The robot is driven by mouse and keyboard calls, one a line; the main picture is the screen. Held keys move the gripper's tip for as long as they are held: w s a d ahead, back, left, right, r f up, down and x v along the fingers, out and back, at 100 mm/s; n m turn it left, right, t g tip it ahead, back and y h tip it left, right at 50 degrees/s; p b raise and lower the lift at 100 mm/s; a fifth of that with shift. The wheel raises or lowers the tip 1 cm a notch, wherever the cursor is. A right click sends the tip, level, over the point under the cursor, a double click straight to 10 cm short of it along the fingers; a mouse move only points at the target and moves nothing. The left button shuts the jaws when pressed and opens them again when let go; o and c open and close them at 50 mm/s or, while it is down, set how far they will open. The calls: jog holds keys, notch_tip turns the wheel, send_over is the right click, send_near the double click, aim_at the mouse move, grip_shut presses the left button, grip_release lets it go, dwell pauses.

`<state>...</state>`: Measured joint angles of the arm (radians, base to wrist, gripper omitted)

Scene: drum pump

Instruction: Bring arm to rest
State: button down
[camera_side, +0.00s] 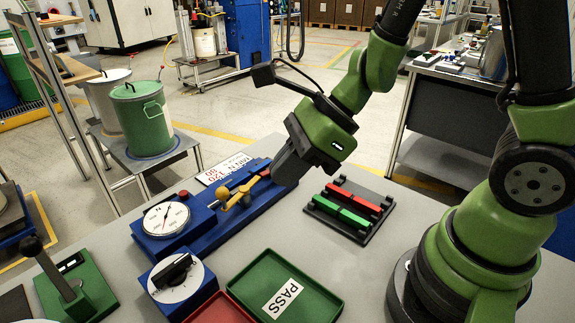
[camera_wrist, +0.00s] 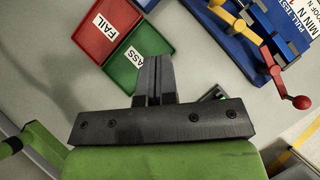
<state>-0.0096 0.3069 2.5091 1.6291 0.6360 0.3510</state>
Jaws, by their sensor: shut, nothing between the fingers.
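My gripper (camera_side: 283,178) hangs from my green arm over the bench, at the right end of the blue pull-test device (camera_side: 205,235) in the side view. I cannot tell whether it touches the device. In the wrist view my gripper (camera_wrist: 153,68) shows its two dark fingers pressed together with nothing between them. The fingers point toward the green PASS tray (camera_wrist: 127,56). The device (camera_wrist: 235,20) with its yellow lever and red ball (camera_wrist: 301,102) is at the upper right there.
The side view shows the green PASS tray (camera_side: 312,280), the red tray (camera_side: 218,309), a black rack with red and green bars (camera_side: 350,208), a dial unit (camera_side: 180,281) and a green lever press (camera_side: 75,285). Bare bench lies right of the trays.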

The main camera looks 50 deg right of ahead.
jog(key=shift+s+r, duration=0.1)
jog(key=shift+r, duration=0.1)
jog(key=s+d+r+n+t+h, duration=0.2)
jog(key=s+r+n, duration=0.8)
jog(key=n, duration=1.1)
jog(key=d+r+h, duration=0.2)
jog(key=d+r, duration=0.1)
jog(key=d, duration=0.1)
jog(key=shift+s+t, duration=0.3)
jog(key=shift+s, duration=0.05)
